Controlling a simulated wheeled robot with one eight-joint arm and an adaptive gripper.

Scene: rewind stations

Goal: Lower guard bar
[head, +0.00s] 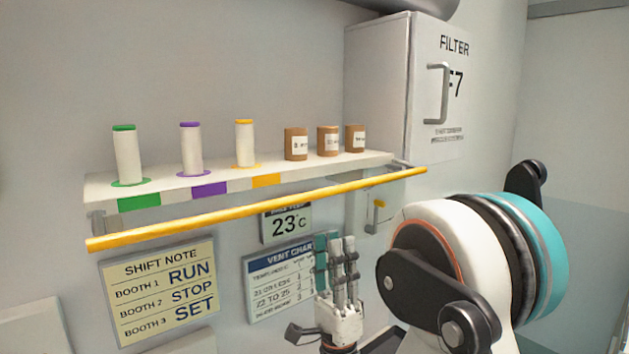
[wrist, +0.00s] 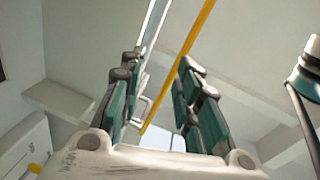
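The guard bar (head: 260,208) is a long yellow bar running in front of the shelf's front edge, just below its lip, with its left end nearer to me. In the wrist view the yellow guard bar (wrist: 180,68) crosses diagonally beyond and between my fingers. My gripper (head: 337,240) is below the bar, left of my arm links, with fingers pointing up. In the wrist view my gripper (wrist: 160,66) has its two finger sets well apart, with nothing between them. It looks apart from the bar.
The white shelf (head: 225,190) holds three spools and three brown jars. A filter cabinet (head: 378,95) stands at the right. A small wall box with a yellow lever (head: 378,215) is under the bar's right end. Signs hang on the wall below.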

